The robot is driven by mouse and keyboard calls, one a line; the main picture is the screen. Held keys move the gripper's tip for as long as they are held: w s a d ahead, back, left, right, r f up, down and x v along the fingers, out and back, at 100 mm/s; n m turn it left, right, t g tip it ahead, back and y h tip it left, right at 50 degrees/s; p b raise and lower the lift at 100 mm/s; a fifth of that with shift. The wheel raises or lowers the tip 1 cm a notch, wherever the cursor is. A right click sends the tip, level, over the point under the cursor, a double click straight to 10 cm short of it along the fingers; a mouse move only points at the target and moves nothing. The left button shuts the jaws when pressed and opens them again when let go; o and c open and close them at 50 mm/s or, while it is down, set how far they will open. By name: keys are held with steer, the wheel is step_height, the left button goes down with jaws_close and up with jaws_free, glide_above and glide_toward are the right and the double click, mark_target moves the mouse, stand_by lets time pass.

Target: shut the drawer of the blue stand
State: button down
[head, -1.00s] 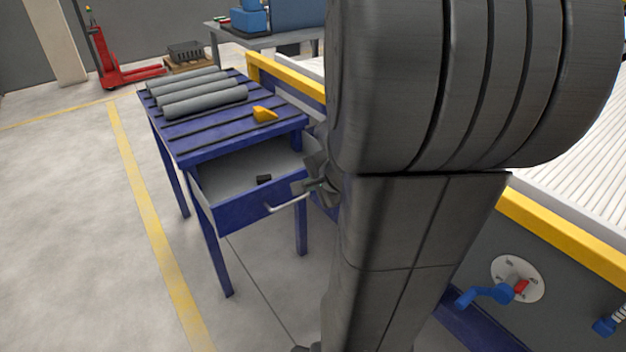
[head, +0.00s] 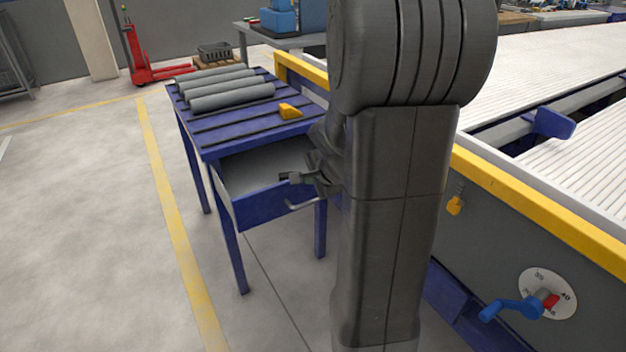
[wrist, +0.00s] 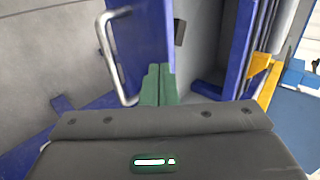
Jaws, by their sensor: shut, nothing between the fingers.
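The blue stand (head: 238,139) has its drawer (head: 268,204) pulled open in the head view, with a grey inside. A silver bar handle (head: 303,205) is on the drawer's blue front; the handle also shows in the wrist view (wrist: 117,60), left of the fingers. My gripper (head: 293,179) is shut and empty at the right part of the drawer front, near its upper edge. In the wrist view its green fingers (wrist: 158,83) are together, over the blue front panel (wrist: 150,32). I cannot tell whether they touch it. My arm hides the drawer's right side.
Several grey pipes (head: 232,95) and a yellow piece (head: 290,111) lie on the stand's top. A small dark object (wrist: 180,32) shows in the drawer. A conveyor with a yellow edge (head: 530,205) stands at right. The floor at left (head: 90,240) is clear.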

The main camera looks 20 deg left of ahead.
steer(key=w+a+p, duration=0.2)
steer(key=w+a, duration=0.1)
steer(key=a, duration=0.1)
steer(key=w+a+p, duration=0.3)
steer(key=w+a, duration=0.1)
steer(key=w+a+p, duration=0.2)
steer(key=w+a, duration=0.1)
steer(key=a, duration=0.1)
steer(key=shift+w+a+r+p, duration=0.1)
steer(key=shift+w+a+p, duration=0.15)
steer(key=shift+w+p, duration=0.15)
steer(key=shift+w+a, duration=0.3)
steer(key=shift+a, duration=0.1)
